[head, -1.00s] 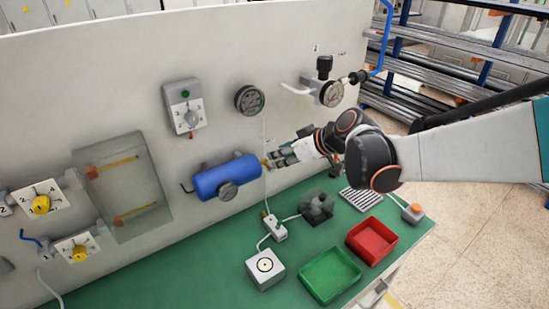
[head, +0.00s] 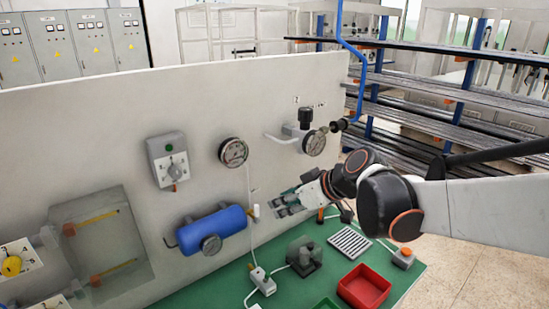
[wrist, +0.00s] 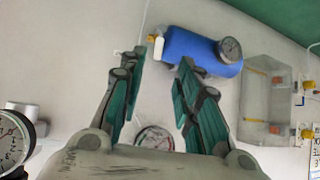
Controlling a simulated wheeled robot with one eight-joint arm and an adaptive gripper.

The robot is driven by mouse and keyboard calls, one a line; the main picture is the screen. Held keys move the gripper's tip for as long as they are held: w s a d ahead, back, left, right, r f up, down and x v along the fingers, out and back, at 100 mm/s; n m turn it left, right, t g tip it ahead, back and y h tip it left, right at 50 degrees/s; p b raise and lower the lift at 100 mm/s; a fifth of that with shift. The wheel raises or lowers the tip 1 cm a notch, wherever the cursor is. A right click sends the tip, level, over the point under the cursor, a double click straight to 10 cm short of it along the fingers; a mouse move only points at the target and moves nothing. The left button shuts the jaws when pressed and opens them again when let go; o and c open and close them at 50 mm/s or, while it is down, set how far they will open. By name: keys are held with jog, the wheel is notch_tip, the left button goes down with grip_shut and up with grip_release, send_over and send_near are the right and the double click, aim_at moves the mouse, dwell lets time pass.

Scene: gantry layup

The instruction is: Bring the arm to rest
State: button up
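My gripper (head: 284,204) is in front of the white upright panel (head: 95,140), just right of the blue tank (head: 213,230) and its small valve with a yellow end (head: 256,211). In the wrist view my gripper (wrist: 158,75) has its two green-padded fingers spread, with nothing between them. There the blue tank (wrist: 195,48) and the valve (wrist: 157,45) lie beyond the fingertips, and a gap shows between fingers and valve in the head view. My arm reaches in from the right.
A round gauge (head: 233,152), a switch box (head: 167,160) and a regulator with a gauge (head: 313,142) are on the panel. A red bin (head: 364,287), a dark grey block (head: 304,256) and a slotted plate (head: 350,242) are on the green bench top below my arm.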

jog(key=s+d+f+m+h+b, duration=0.2)
jog(key=s+d+f+m+h, duration=0.1)
jog(key=s+d, duration=0.5)
jog(key=s+d+f+m+h+b, duration=0.1)
jog(key=s+d+f+m+h, duration=0.2)
jog(key=s, duration=1.1)
jog(key=d+m+h, duration=0.1)
jog(key=d+m, duration=0.2)
jog(key=d, duration=0.2)
jog(key=shift+s+f+t+b, duration=0.25)
jog(key=shift+f+t+b, duration=0.05)
jog(key=shift+t+b, duration=0.1)
jog(key=shift+a, duration=0.1)
